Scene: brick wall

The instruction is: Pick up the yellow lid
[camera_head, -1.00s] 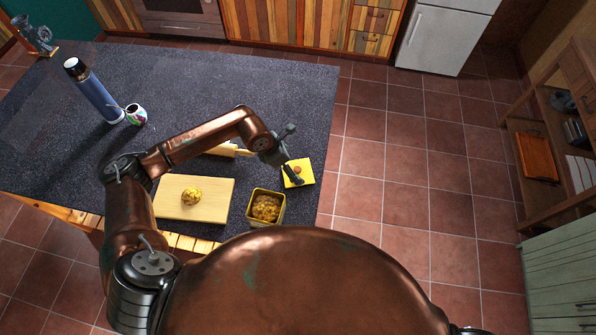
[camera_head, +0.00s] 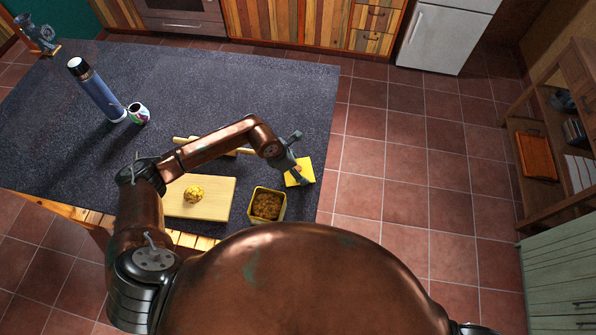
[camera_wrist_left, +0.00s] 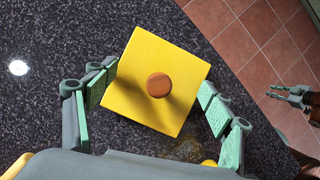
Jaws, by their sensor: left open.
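The yellow lid (camera_head: 306,168) is square with a round brown knob (camera_wrist_left: 159,85). It lies on the dark speckled counter (camera_head: 240,85) near its right edge. My left gripper (camera_head: 297,176) is open above the lid and covers part of it in the head view. In the left wrist view the lid (camera_wrist_left: 140,65) is turned at an angle between the spread green fingers, with the knob near the middle. I cannot tell how high the fingertips are above the counter. A green-fingered gripper, apparently my right one (camera_wrist_left: 293,97), shows small at the right of the wrist view, away from the lid.
A yellow open container (camera_head: 267,205) with brown contents stands close by, in front of the lid. A cutting board (camera_head: 220,200) holds a yellowish lump (camera_head: 194,194). A rolling pin (camera_head: 185,140) lies behind my left arm. A blue bottle (camera_head: 97,92) and a patterned cup (camera_head: 138,113) stand farther left.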

